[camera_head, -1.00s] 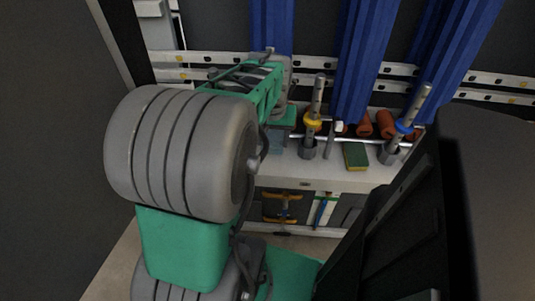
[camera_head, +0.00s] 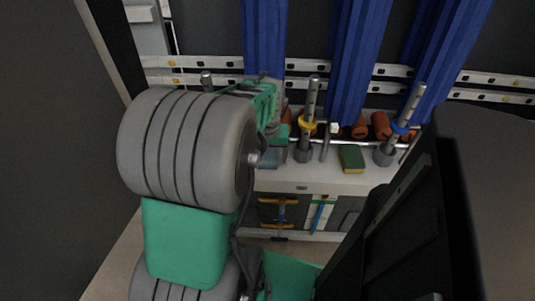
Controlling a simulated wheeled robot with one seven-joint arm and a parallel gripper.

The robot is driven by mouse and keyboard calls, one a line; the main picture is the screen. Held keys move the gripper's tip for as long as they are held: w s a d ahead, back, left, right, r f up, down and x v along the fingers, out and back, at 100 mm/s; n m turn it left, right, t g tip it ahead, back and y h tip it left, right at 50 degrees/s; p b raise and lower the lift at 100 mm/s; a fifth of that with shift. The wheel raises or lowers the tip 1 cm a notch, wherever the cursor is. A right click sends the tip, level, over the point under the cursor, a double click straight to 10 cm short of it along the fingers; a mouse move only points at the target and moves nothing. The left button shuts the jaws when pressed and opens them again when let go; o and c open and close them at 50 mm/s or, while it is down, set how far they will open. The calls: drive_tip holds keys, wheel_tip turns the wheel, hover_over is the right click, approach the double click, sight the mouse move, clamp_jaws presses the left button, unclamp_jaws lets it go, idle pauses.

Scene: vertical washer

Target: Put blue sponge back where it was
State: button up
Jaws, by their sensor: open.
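The blue sponge (camera_head: 268,159) lies on the white counter at its front left, beside my arm, which hides part of it. My gripper (camera_head: 279,134) is at the end of my green and grey arm, just above and behind the sponge. It is open, but its fingertips are mostly hidden by my arm. Whether it touches the sponge cannot be told. A second sponge, green with a yellow side (camera_head: 351,158), lies further right on the counter (camera_head: 320,181).
Two upright metal tools stand in grey holders, one with a yellow ring (camera_head: 307,123), one with a blue ring (camera_head: 401,127). Orange rolls (camera_head: 381,125) lie behind. Blue curtain-like strips (camera_head: 355,60) hang at the back. Tools hang below the counter (camera_head: 280,210).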

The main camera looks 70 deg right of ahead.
wheel_tip(320, 180, up, 12)
drive_tip(key=a+p, duration=0.1)
drive_tip(key=p, duration=0.1)
drive_tip(key=shift+s+a+p, duration=0.15)
drive_tip(key=shift+a+p, duration=0.05)
drive_tip(key=shift+p, duration=0.15)
drive_tip(key=shift+r, duration=0.1)
